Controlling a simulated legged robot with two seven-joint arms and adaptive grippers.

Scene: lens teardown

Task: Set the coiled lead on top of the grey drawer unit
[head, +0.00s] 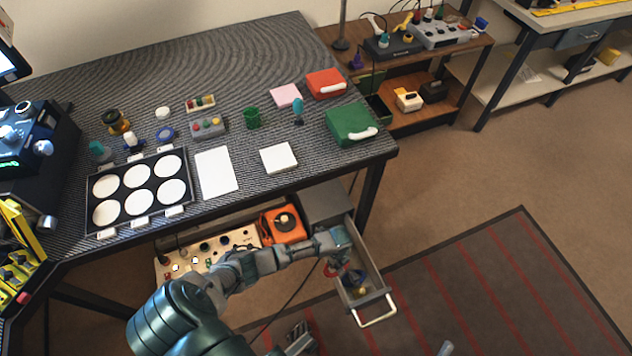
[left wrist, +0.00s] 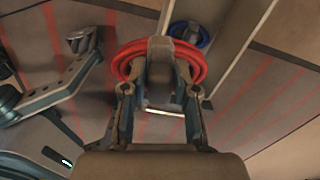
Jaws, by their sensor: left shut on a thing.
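The coiled lead (left wrist: 128,54) is a red ring of cable, held across the fingertips of my left gripper (left wrist: 160,92) in the left wrist view. In the head view my left gripper (head: 350,274) is over the open drawer (head: 376,279) of the grey drawer unit (head: 324,199), and hides most of the lead. The unit stands under the table's front right edge, and its grey top is partly visible and looks bare. A dark gripper, seemingly my right one (head: 298,339), is at the bottom of the head view; its opening is unclear.
A blue coil (left wrist: 189,35) lies in the drawer. The drawer's pale handle (head: 378,312) sticks out at the front. An orange device (head: 283,226) and a cream panel with knobs (head: 205,252) sit left of the unit. The tabletop (head: 260,190) overhangs close to the unit's top.

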